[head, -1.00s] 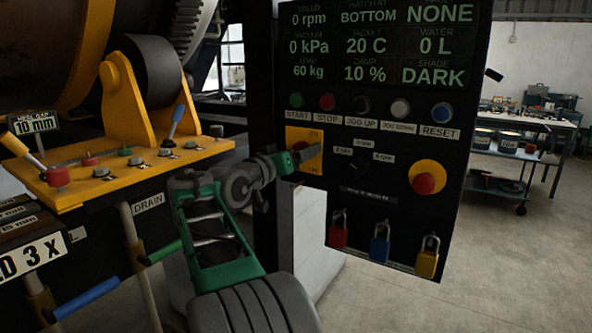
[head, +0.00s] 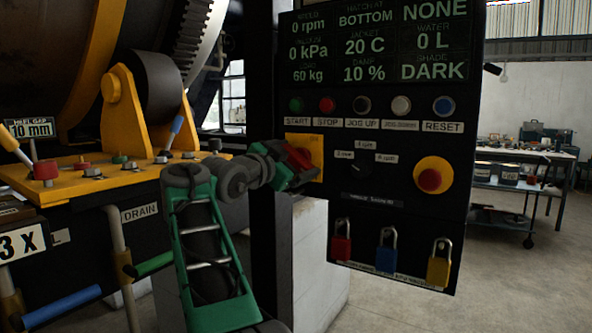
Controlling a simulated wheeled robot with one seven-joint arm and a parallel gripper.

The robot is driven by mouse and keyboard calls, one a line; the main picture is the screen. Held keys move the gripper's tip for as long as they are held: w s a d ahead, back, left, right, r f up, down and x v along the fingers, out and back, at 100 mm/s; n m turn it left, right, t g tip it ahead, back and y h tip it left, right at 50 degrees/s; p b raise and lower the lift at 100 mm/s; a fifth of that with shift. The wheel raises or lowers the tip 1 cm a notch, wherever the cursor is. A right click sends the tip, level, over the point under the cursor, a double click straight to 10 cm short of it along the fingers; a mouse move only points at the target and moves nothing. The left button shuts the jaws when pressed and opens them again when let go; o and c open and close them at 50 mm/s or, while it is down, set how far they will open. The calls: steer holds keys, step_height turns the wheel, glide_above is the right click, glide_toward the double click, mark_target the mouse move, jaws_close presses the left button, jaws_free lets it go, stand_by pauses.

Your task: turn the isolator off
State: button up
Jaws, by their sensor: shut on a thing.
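The isolator is a red rotary handle (head: 298,157) on a yellow plate (head: 318,148), at the left edge of the black control panel. My gripper (head: 303,168), dark with green parts, reaches it from the left. Its fingers are closed on the red handle. My gripper and wrist hide much of the handle and the plate's lower left, so the handle's exact angle and the plate's markings cannot be read.
Above the isolator is a row of buttons, with START (head: 296,105) nearest. A red emergency stop (head: 430,180) and padlocks (head: 386,253) are to the right and below. The yellow machine bracket (head: 125,110) with levers stands left. Open floor lies at right.

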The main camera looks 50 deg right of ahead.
mark_target(294, 159)
steer(key=shift+s+r+m+b, duration=0.1)
steer(key=shift+m+b, duration=0.2)
steer(key=shift+m, duration=0.3)
steer(key=shift+s+r+m+b, duration=0.1)
steer(key=shift+m+b, duration=0.2)
steer(key=shift+m, duration=0.3)
steer(key=o, duration=1)
steer(key=shift+o, duration=0.5)
steer(key=shift+d, duration=0.15)
steer(key=shift+w+a+f, duration=0.1)
steer(key=shift+a, duration=0.1)
steer(key=a, duration=0.5)
steer(key=s+a, duration=0.1)
steer(key=a, duration=0.1)
steer(key=shift+a+b, duration=0.2)
steer(key=shift+b, duration=0.1)
